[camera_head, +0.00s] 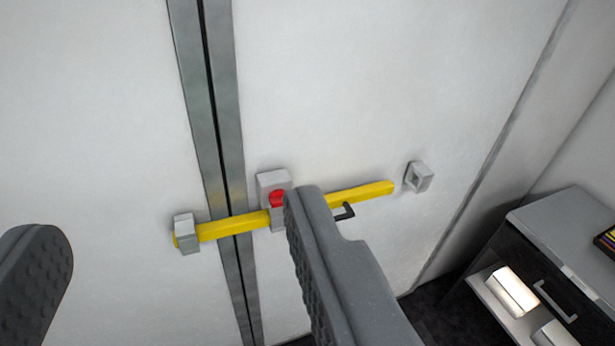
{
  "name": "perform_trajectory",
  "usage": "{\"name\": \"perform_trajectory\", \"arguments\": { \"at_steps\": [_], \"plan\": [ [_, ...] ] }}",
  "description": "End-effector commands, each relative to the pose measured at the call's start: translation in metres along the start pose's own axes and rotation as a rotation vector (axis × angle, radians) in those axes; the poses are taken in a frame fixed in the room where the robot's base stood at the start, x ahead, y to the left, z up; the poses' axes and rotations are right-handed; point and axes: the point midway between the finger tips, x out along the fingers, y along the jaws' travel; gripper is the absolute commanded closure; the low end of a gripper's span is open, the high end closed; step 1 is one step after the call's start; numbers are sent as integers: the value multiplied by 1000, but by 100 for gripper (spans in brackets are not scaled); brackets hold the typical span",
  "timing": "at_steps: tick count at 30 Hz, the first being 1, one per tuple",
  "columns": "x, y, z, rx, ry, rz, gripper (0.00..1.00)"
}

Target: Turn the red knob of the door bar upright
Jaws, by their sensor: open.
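The yellow door bar (359,193) lies across the dark door seam, close to level, its right end a little higher. Its left end sits in a grey bracket (186,232). The red knob (277,198) is at a grey block (271,181) on the bar, just right of the seam. My right finger hides part of the knob's right side and the bar there. My gripper (180,222) is open and empty, its two dark fingers wide apart in front of the door. I cannot tell how far the fingertip is from the knob.
A black handle (345,212) projects below the bar. Another grey bracket (419,176) is on the door beyond the bar's right end. A cabinet (560,222) with an open shelf holding white boxes (513,291) stands at the lower right. The door above the bar is clear.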

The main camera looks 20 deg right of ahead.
Motion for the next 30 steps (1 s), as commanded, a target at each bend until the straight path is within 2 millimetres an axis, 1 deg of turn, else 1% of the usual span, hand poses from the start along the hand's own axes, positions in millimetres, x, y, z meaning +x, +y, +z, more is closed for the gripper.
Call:
{"name": "perform_trajectory", "arguments": {
  "at_steps": [1,2,3,6,9,11,12,14,15,17,18,20,21,22,24,27,30],
  "plan": [
    [29,9,11,-8,5,40,42],
    [43,13,14,-12,21,58,42],
    [61,18,20,-15,38,78,42],
    [104,32,40,-31,77,117,42],
    [145,46,67,-47,110,136,42],
    [168,55,85,-57,127,138,42],
    [182,60,98,-61,137,136,42],
    [201,68,119,-69,151,127,42],
    [214,73,135,-71,157,118,42],
    [230,80,158,-74,166,100,42],
    [241,85,176,-74,170,84,42],
    [253,92,203,-70,173,58,42],
    [261,96,222,-65,171,39,42],
    [266,98,237,-59,171,22,42],
    [274,103,266,-46,170,-16,42],
    [281,106,302,-21,166,-67,42],
    [284,107,327,-1,162,-106,42]
  ]
}}
